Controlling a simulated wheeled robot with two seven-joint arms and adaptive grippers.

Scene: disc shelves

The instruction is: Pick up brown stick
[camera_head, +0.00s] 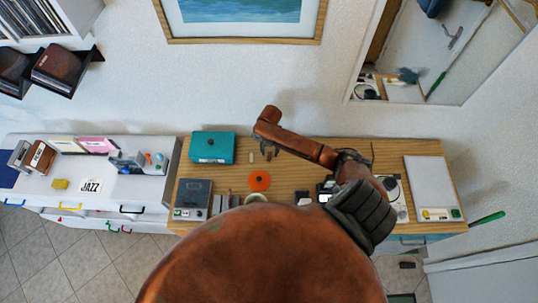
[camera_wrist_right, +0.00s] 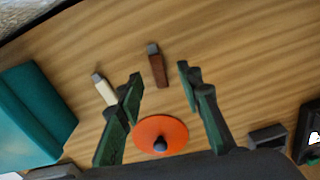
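The brown stick (camera_wrist_right: 157,66) has a grey end and shows in the right wrist view near the top centre, on the wooden top. My right gripper (camera_wrist_right: 161,78) is open, and the stick shows in the gap between its fingertips. I cannot tell how far above the stick they are. The fingers hold nothing. In the head view my right gripper (camera_head: 268,153) is over the wooden top, and I cannot make out the brown stick apart from it. My left gripper is not in view.
A cream stick (camera_wrist_right: 104,89) lies close left of the brown one. An orange disc (camera_wrist_right: 160,136) with a dark knob is between the fingers' bases. A teal box (camera_head: 212,147) stands to the left. A white cabinet (camera_head: 60,190) adjoins the wooden top (camera_head: 290,178).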

